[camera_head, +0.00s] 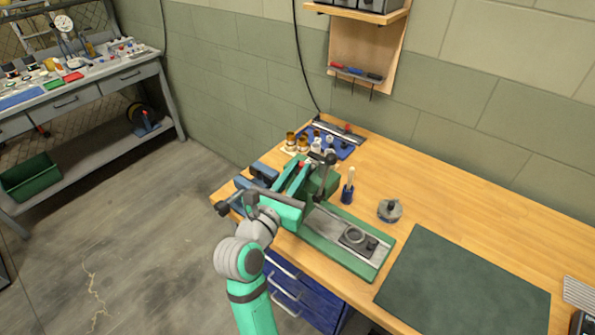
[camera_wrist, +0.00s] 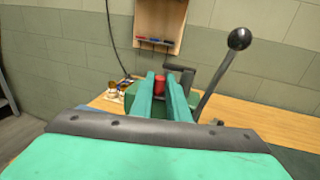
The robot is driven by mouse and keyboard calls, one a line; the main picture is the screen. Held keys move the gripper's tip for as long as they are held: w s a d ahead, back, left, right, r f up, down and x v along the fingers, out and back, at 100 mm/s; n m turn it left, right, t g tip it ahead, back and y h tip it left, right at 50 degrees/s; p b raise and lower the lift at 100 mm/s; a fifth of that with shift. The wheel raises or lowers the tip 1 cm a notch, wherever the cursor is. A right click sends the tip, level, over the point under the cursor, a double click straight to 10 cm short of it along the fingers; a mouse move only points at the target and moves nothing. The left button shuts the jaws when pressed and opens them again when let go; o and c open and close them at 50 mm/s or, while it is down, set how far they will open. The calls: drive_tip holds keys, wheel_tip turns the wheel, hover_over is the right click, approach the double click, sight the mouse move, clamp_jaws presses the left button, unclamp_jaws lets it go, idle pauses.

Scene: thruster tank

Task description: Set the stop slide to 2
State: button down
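A green bench machine (camera_head: 322,243) with a grey bed stands on the wooden workbench in the head view. My gripper (camera_wrist: 160,80) is at the machine's upper part, its two teal fingers a small gap apart. A red knob (camera_wrist: 159,88) shows at the gap between the fingertips; whether they touch it I cannot tell. The red part also shows in the head view (camera_head: 303,165), beside my gripper. A lever with a black ball (camera_wrist: 239,39) rises to the right of the fingers. The stop slide and its numbers cannot be made out.
A blue-handled tool in a holder (camera_head: 348,187) and a round grey part (camera_head: 389,210) stand right of the machine. Small bottles (camera_head: 297,143) and a blue tray (camera_head: 337,149) are behind it. A dark green mat (camera_head: 460,285) covers the bench at right.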

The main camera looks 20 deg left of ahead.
drive_tip(key=shift+s+a+f, duration=0.1)
drive_tip(key=shift+s+a, duration=0.1)
drive_tip(key=shift+s, duration=0.2)
drive_tip(key=shift+s+a, duration=0.2)
drive_tip(key=shift+s, duration=0.3)
drive_tip(key=c, duration=1.7)
unclamp_jaws()
drive_tip(key=shift+w, duration=0.1)
drive_tip(key=s, duration=0.3)
drive_tip(key=s+a, duration=0.1)
drive_tip(key=s, duration=0.6)
drive_tip(key=shift+s+a, duration=0.35)
